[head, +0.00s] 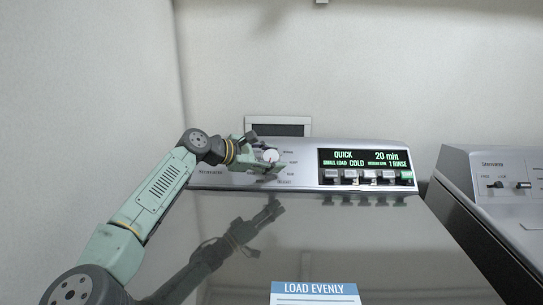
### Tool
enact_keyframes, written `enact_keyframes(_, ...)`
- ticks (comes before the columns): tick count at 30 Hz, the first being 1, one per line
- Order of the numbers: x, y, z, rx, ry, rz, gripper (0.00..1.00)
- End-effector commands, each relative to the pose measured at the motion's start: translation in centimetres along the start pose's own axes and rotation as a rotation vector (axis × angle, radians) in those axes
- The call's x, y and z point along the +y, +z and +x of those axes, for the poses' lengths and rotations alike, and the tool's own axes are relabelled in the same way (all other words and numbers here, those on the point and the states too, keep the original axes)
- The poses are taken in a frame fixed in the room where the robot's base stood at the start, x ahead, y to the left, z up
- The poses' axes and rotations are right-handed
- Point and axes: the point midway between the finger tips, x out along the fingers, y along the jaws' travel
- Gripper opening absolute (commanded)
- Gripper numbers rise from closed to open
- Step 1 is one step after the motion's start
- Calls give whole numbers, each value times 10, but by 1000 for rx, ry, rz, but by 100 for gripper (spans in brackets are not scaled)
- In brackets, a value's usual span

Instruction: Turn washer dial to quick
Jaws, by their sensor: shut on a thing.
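The washer (340,235) stands in front of me with its lid down. Its control panel (222,178) runs along the back edge. The dial (271,156) is a round, pale knob on the left part of the panel, with small labels to its right that are too small to read. My gripper (272,161) is at the dial, shut on it, and its fingers hide part of it. The display (365,158) right of the dial is lit green and reads QUICK, SMALL LOAD, COLD, 20 min and 1 RINSE.
Several grey push buttons (352,174) sit below the display, and a green-marked one is at the right end. A second machine (497,210) stands at the right. A wall is close on the left.

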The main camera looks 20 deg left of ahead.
Motion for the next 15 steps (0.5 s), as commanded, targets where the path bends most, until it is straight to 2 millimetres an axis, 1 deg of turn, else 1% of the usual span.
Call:
enact_keyframes(1,3,3,0,-2,-22,17,16)
enact_keyframes(6,2,2,0,-2,-90,74,16)
enact_keyframes(15,0,2,0,-2,-147,122,16)
